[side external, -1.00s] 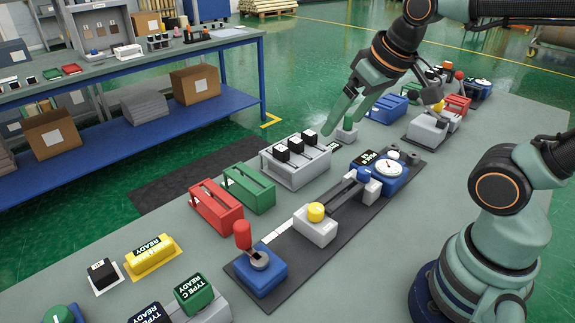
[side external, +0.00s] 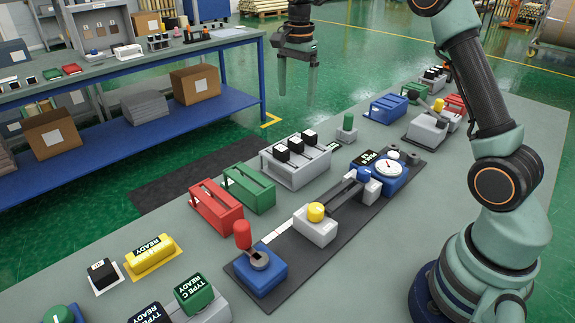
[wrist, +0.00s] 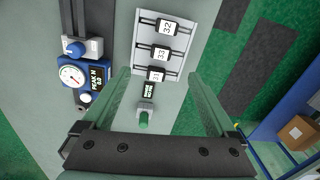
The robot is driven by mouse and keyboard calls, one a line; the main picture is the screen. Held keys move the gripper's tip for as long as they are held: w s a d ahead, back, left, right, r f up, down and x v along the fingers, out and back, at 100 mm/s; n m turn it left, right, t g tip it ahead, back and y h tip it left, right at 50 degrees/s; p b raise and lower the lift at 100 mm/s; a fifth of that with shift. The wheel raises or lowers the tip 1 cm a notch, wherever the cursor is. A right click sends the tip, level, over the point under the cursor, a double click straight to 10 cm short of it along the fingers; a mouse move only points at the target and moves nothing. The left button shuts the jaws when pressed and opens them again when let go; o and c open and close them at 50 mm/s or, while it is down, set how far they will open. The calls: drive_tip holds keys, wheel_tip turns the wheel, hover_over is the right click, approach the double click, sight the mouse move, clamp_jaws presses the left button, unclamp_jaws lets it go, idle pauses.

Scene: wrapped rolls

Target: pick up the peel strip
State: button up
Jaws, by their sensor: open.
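A short white strip (side external: 278,236) lies on the dark base plate (side external: 318,262) between the blue joystick block and the yellow-knobbed clamp (side external: 316,222) in the side view. I cannot tell for sure that it is the peel strip. A dark band (side external: 343,194) runs between the yellow-knobbed clamp and the blue-knobbed clamp (side external: 363,184). My gripper (side external: 298,90) is high up, beyond the bench's far edge in the side view, its fingers pointing down, open and empty. In the wrist view my gripper (wrist: 157,76) spreads its fingers with nothing between them; the white strip is not in that view.
The blue gauge block (side external: 385,172) stands at the base plate's far end. A grey rack (side external: 296,162) holds black pieces labelled 31, 32 and 33 in the wrist view. A green-knobbed block (side external: 347,128) stands beyond it. Red (side external: 216,207) and green (side external: 249,188) holders stand nearby. The bench's right front is clear.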

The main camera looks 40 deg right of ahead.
sight(296, 140)
drive_tip(key=shift+m, duration=0.7)
drive_tip(key=f, duration=0.4)
drive_tip(key=d+f, duration=0.1)
drive_tip(key=f, duration=0.4)
drive_tip(key=w+f, duration=0.1)
drive_tip(key=f, duration=0.4)
drive_tip(key=shift+d, duration=0.15)
clamp_jaws()
